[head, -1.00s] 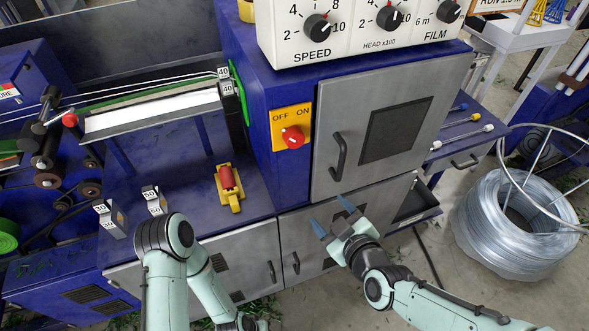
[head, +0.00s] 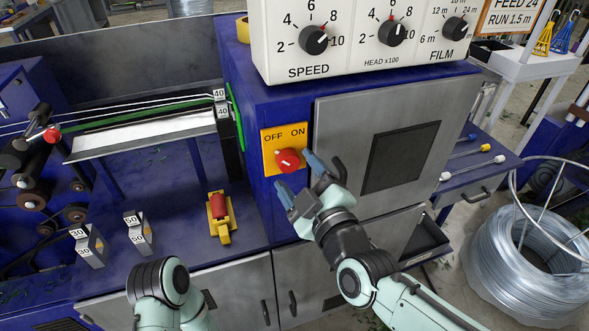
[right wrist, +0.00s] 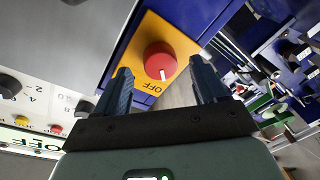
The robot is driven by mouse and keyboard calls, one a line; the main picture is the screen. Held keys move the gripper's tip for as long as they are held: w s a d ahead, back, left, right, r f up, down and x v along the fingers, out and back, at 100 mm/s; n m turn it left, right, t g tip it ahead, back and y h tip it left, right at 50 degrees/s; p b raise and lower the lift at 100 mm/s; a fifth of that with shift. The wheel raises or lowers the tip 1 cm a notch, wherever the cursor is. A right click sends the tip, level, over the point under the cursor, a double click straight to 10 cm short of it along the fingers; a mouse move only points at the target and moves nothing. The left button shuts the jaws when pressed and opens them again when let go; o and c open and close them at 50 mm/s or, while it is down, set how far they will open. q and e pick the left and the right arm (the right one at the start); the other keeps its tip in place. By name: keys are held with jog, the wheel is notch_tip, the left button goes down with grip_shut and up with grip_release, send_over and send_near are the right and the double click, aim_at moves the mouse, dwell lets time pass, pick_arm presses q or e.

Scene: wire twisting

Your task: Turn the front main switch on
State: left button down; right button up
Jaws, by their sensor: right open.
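The front main switch is a red rotary knob (head: 288,160) on a yellow plate (head: 270,138) marked OFF and ON, on the blue machine front. In the right wrist view the knob (right wrist: 160,61) lies between and beyond my fingers, and its white mark points toward the upside-down OFF lettering. My right gripper (head: 300,180) is open and empty, just in front of and slightly below right of the knob. The fingers do not appear to touch it. My left arm shows at the bottom left, but its gripper is out of view.
A grey cabinet door (head: 335,110) stands right of the switch, close to my right gripper. A white dial panel (head: 365,60) is above. A yellow and red block (head: 219,217) sits on the blue ledge to the left. A wire coil (head: 525,260) stands at the right.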

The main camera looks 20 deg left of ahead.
jog(key=shift+x, duration=1.15)
pick_arm(q)
jog(key=shift+w+a+f, duration=0.1)
jog(key=shift+w+f, duration=0.05)
jog(key=shift+w, duration=0.1)
pick_arm(e)
jog(key=c, duration=1.1)
jog(key=shift+o, duration=0.2)
